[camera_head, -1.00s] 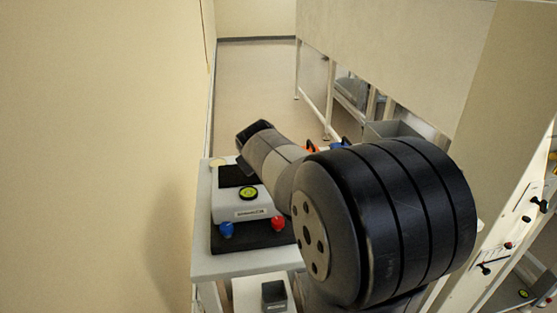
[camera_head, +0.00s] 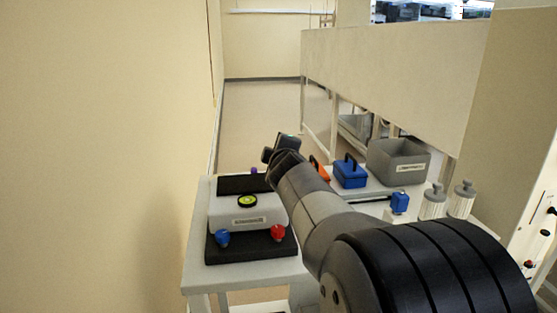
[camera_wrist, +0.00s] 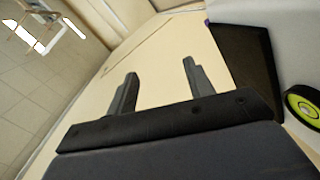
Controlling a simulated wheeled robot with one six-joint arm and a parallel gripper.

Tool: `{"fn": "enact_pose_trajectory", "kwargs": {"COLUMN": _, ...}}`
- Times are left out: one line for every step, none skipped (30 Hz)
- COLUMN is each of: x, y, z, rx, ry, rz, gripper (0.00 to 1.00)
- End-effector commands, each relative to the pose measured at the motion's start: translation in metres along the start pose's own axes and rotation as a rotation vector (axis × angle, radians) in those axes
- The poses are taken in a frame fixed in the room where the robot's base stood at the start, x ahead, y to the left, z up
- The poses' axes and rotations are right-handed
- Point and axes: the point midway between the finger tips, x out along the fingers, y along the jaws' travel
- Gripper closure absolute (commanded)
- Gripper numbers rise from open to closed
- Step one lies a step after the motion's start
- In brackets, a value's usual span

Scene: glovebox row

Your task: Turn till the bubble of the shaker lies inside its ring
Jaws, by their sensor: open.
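The shaker is a white box (camera_head: 225,213) on a black base (camera_head: 228,251), standing on a pale table at left. A round yellow-green bubble level (camera_head: 247,201) sits on top; the bubble is too small to place against its ring. A blue knob (camera_head: 222,238) and a red knob (camera_head: 278,233) are at the front corners. A small purple knob (camera_head: 254,170) shows at the back. My gripper (camera_head: 284,148) is beyond the shaker's back right, apart from it. In the wrist view my gripper (camera_wrist: 160,84) is open and empty, with the level (camera_wrist: 303,106) at the right edge.
A blue box (camera_head: 350,174), a grey bin (camera_head: 398,163) and two white ribbed containers (camera_head: 433,203) (camera_head: 461,199) stand to the right. A plain wall (camera_head: 100,150) runs close along the left. Open floor (camera_head: 265,115) lies beyond the table.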

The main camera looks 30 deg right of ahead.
Motion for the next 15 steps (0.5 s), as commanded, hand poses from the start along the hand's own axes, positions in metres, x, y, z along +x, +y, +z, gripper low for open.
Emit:
{"fn": "enact_pose_trajectory", "kwargs": {"x": 0.0, "y": 0.0, "z": 0.0, "rx": -0.004, "ry": 0.002, "rz": 0.003, "gripper": 0.5}}
{"fn": "enact_pose_trajectory", "kwargs": {"x": 0.0, "y": 0.0, "z": 0.0, "rx": -0.005, "ry": 0.003, "rz": 0.003, "gripper": 0.5}}
{"fn": "enact_pose_trajectory", "kwargs": {"x": 0.0, "y": 0.001, "z": 0.0, "rx": -0.006, "ry": 0.003, "rz": 0.003, "gripper": 0.5}}
{"fn": "enact_pose_trajectory", "kwargs": {"x": 0.0, "y": 0.001, "z": 0.0, "rx": -0.006, "ry": 0.003, "rz": 0.003, "gripper": 0.5}}
{"fn": "enact_pose_trajectory", "kwargs": {"x": 0.0, "y": 0.001, "z": 0.0, "rx": -0.006, "ry": 0.003, "rz": 0.003, "gripper": 0.5}}
{"fn": "enact_pose_trajectory", "kwargs": {"x": 0.0, "y": 0.001, "z": 0.0, "rx": -0.005, "ry": 0.003, "rz": 0.003, "gripper": 0.5}}
{"fn": "enact_pose_trajectory", "kwargs": {"x": 0.0, "y": 0.001, "z": 0.0, "rx": -0.005, "ry": 0.003, "rz": 0.003, "gripper": 0.5}}
{"fn": "enact_pose_trajectory", "kwargs": {"x": 0.0, "y": 0.001, "z": 0.0, "rx": -0.005, "ry": 0.002, "rz": 0.003, "gripper": 0.5}}
{"fn": "enact_pose_trajectory", "kwargs": {"x": 0.0, "y": 0.001, "z": 0.0, "rx": -0.004, "ry": 0.002, "rz": 0.002, "gripper": 0.5}}
{"fn": "enact_pose_trajectory", "kwargs": {"x": 0.0, "y": 0.001, "z": -0.001, "rx": 0.0, "ry": 0.001, "rz": 0.001, "gripper": 0.5}}
{"fn": "enact_pose_trajectory", "kwargs": {"x": -0.001, "y": 0.001, "z": -0.002, "rx": 0.009, "ry": -0.002, "rz": -0.003, "gripper": 0.5}}
{"fn": "enact_pose_trajectory", "kwargs": {"x": -0.001, "y": 0.001, "z": -0.003, "rx": 0.031, "ry": -0.01, "rz": -0.01, "gripper": 0.5}}
{"fn": "enact_pose_trajectory", "kwargs": {"x": -0.002, "y": 0.0, "z": -0.006, "rx": 0.054, "ry": -0.017, "rz": -0.019, "gripper": 0.5}}
{"fn": "enact_pose_trajectory", "kwargs": {"x": -0.002, "y": 0.0, "z": -0.008, "rx": 0.087, "ry": -0.029, "rz": -0.03, "gripper": 0.5}}
{"fn": "enact_pose_trajectory", "kwargs": {"x": -0.004, "y": -0.002, "z": -0.012, "rx": 0.144, "ry": -0.05, "rz": -0.05, "gripper": 0.5}}
